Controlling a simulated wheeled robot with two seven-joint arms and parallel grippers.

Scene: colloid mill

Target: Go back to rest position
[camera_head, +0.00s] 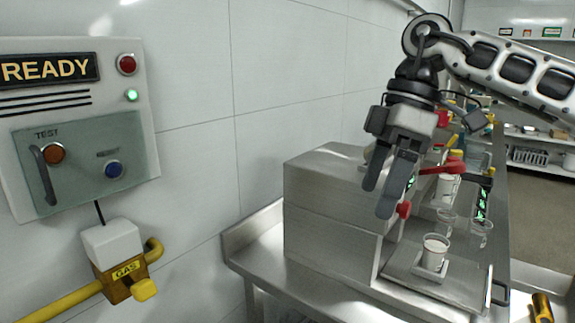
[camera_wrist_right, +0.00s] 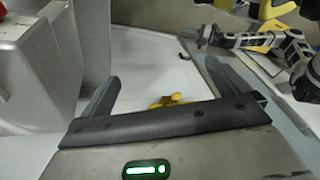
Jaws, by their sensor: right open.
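My right gripper (camera_head: 379,192) hangs from the raised right arm in the head view, fingers pointing down. Its fingers are apart with nothing between them. It shows in front of the steel machine housing (camera_head: 325,215), near its upper right part. The right wrist view shows the two dark fingers (camera_wrist_right: 165,88) spread, with yellow parts beyond them in the background. In that view, a jointed grey and black arm (camera_wrist_right: 258,40) reaches in from the right, probably my left one; its jaw state is unclear. No left gripper shows in the head view.
A white-filled cup (camera_head: 435,253) stands on a small support on the steel bench (camera_head: 262,235). Clear cups (camera_head: 480,234) and a red handle (camera_head: 440,170) are close right of the gripper. A READY panel (camera_head: 85,110) and yellow gas valve (camera_head: 120,278) are on the left wall.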

